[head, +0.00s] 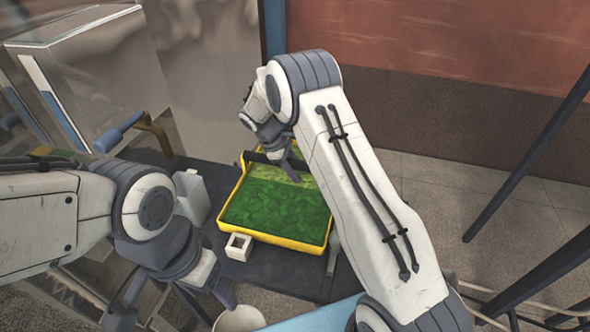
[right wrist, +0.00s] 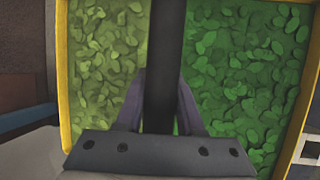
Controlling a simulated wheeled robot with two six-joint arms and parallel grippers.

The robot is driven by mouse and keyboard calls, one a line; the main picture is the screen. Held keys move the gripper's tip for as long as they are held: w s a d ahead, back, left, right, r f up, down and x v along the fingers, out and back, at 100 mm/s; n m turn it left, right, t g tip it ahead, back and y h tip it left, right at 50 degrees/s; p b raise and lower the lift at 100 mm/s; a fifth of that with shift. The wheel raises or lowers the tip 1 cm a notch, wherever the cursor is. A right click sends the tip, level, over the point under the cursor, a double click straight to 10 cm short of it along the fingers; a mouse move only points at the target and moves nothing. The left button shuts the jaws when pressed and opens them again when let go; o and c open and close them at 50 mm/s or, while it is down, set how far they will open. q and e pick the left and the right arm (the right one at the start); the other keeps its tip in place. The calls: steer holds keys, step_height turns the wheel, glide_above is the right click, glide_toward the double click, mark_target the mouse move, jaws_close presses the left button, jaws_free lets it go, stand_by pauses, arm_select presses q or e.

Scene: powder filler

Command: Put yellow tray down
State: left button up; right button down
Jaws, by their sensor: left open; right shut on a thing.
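The yellow tray (head: 272,238) is a shallow rectangular box of green leaves, darker green in the front part and lighter green behind, with a dark bar (head: 262,158) across it. It is over the dark work surface (head: 215,178); I cannot tell if its underside touches. My right gripper (head: 286,168) is shut on the bar from above. In the right wrist view the fingers (right wrist: 162,105) close on the bar, between the two shades of leaves. My left gripper (head: 207,300) is open and empty, at the lower left, apart from the tray.
A small white square block with a hole (head: 238,247) stands against the tray's front left corner. A pale container (head: 191,196) stands left of the tray. A round white vessel (head: 240,320) is at the bottom edge. A metal machine (head: 85,75) stands at the back left.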

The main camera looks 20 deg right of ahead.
steer(key=shift+f, duration=0.35)
steer(key=c, duration=0.5)
jaws_free()
steer(key=shift+f, duration=0.2)
